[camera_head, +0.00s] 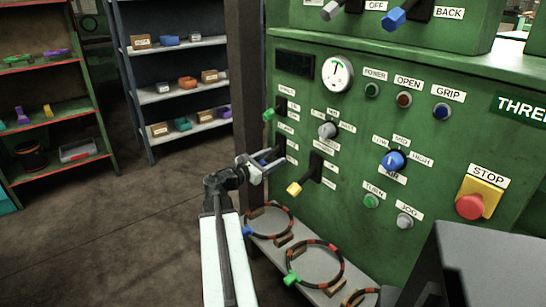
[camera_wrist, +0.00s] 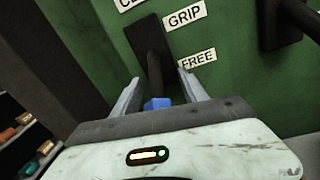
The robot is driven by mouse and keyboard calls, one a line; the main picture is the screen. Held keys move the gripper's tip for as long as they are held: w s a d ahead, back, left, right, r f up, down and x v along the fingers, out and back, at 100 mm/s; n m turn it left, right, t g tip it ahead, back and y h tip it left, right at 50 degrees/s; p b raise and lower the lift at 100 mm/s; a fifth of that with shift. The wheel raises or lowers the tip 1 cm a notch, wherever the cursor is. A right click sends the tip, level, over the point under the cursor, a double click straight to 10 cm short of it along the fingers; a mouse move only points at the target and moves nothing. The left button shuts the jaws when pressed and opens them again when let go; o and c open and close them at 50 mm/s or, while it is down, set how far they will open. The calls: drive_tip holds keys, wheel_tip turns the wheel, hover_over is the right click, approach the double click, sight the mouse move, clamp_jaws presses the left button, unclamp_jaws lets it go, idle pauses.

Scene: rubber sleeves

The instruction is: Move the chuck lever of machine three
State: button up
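Machine three is a green panel (camera_head: 330,215) with "THREE" on a sign at its right. In the wrist view a dark lever with a blue knob (camera_wrist: 157,103) sticks out of a black slot plate (camera_wrist: 148,45), beside labels GRIP (camera_wrist: 185,16) and FREE (camera_wrist: 198,58). The lever points toward the FREE end. My gripper (camera_wrist: 158,92) has its fingers apart, one on each side of the lever, with gaps to both. In the head view my gripper (camera_head: 270,166) is at the panel's left side, partly covering this lever; its blue knob (camera_head: 262,162) shows between the fingers.
A yellow-knobbed lever (camera_head: 294,188) is close to the right of my gripper, and a green-knobbed lever (camera_head: 268,114) is above. A grey ledge (camera_head: 272,247) with several ringed bands lies below. A red STOP button (camera_head: 470,206) is far right. Shelves stand behind at left.

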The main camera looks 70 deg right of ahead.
clamp_jaws()
drive_tip(key=shift+s+a+f, duration=0.1)
drive_tip(key=shift+f, duration=0.05)
idle(0.9)
